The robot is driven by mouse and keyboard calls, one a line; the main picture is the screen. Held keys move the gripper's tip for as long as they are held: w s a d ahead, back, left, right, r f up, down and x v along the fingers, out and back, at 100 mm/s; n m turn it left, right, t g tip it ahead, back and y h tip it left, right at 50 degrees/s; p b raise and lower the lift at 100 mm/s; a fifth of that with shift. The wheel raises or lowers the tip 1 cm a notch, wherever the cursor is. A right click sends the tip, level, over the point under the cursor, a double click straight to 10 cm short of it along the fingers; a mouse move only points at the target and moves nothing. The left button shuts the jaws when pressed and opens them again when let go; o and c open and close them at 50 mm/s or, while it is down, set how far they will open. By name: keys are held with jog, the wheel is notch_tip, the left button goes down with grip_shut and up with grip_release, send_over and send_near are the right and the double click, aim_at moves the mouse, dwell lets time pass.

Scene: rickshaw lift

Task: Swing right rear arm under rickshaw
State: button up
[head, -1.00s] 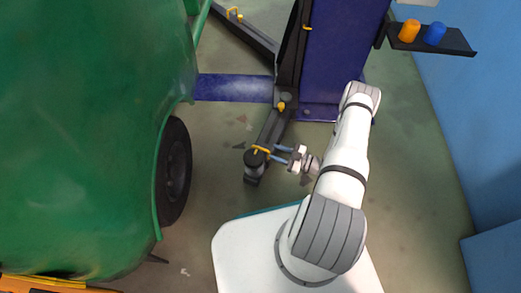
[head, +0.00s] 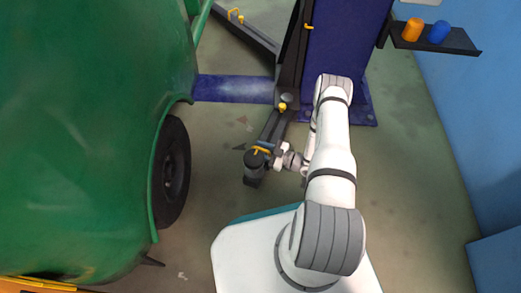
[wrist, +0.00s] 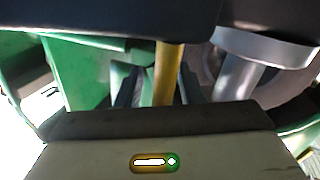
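The lift arm (head: 271,126) reaches from the foot of the blue post toward the front, beside the green rickshaw (head: 90,120). Its round dark pad (head: 254,160) stands at its free end, to the right of the rickshaw's wheel (head: 172,172) and clear of its body. A yellow handle (head: 262,150) is near the pad; it also shows as a yellow bar in the wrist view (wrist: 167,75). My gripper (head: 270,159) is at the handle. In the wrist view its dark fingers stand either side of the bar, with a gap visible on the left; contact is unclear.
The blue post (head: 342,55) stands behind, with a blue beam (head: 233,88) at floor level running to the rickshaw. Another lift arm (head: 255,33) with a yellow handle lies at the back. A shelf (head: 438,40) holds an orange and a blue item. Floor at right is clear.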

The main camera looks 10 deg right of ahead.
jog(key=shift+c, duration=0.2)
grip_shut()
jog(key=shift+w, duration=0.1)
